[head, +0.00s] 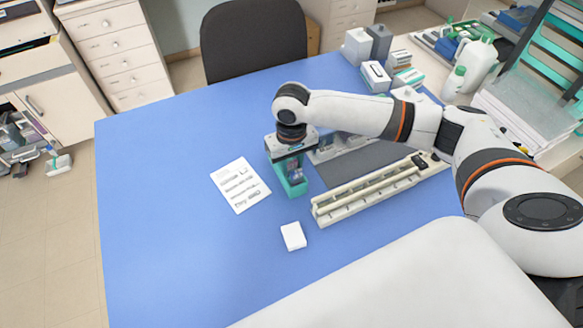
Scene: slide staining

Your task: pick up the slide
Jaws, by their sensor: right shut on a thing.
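My right gripper (292,168) points down over the blue mat, left of the long cream rack. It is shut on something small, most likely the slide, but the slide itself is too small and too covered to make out. A teal upright piece (276,164) shows around the fingertips, and I cannot tell where the gripper ends and a holder begins. My left gripper is not in view.
A long cream rack (365,196) lies right of the gripper, with a grey mat (380,157) behind it. A printed card (240,185) and a small white block (293,236) lie nearby. Boxes (375,77) and a white jug (480,63) stand behind. The left mat is clear.

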